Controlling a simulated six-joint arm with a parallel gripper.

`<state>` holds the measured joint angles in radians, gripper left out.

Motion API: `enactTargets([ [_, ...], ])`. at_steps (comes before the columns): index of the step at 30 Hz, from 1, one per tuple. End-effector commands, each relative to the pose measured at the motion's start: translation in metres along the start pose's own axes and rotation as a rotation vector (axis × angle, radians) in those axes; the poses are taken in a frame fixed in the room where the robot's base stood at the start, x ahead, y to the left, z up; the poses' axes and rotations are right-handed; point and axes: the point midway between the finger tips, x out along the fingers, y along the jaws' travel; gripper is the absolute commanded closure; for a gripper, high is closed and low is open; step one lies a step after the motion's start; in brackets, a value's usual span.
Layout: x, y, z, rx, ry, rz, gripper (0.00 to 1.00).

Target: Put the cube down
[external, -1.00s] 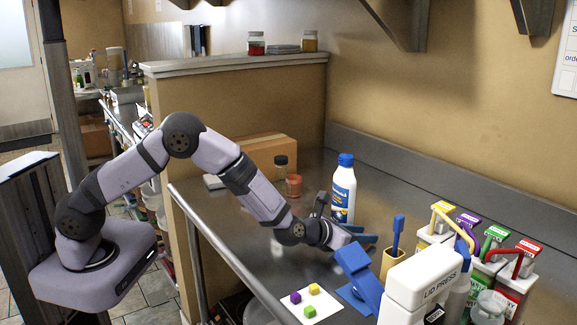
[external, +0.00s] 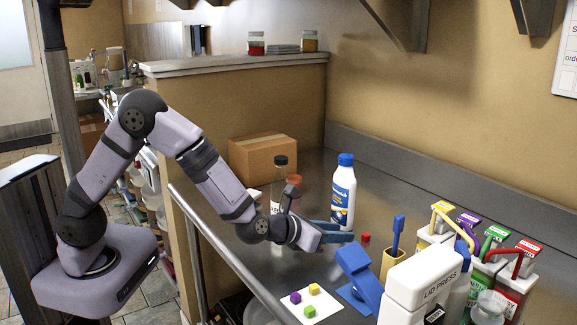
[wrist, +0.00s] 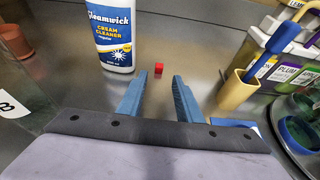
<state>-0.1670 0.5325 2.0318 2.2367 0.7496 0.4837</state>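A small red cube (external: 365,238) rests on the steel counter, right of the white cleaner bottle's base. In the wrist view the red cube (wrist: 158,69) lies just beyond the fingertips, in line with the gap between them, touching neither. My gripper (external: 338,232) is open and empty, low over the counter to the left of the cube. Its two blue fingers (wrist: 155,92) stand apart in the wrist view.
The cleaner bottle (external: 343,190) stands close behind my gripper. A dark-capped bottle (external: 280,163) and an orange pot (wrist: 14,41) stand to the left. A tan holder with a blue brush (external: 397,240), a blue stand (external: 357,282) and the lid press (external: 425,272) crowd the right.

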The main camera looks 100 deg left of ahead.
Motion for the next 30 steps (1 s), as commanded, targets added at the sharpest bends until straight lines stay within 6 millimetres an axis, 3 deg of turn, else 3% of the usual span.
enactTargets([
  [8, -0.020, 0.000, 0.000, 0.000, 0.000, 0.001, 0.68],
  [24, -0.022, 0.001, 0.000, -0.004, 0.001, 0.002, 0.68],
  [30, -0.035, 0.018, -0.001, -0.121, 0.036, 0.065, 0.68],
])
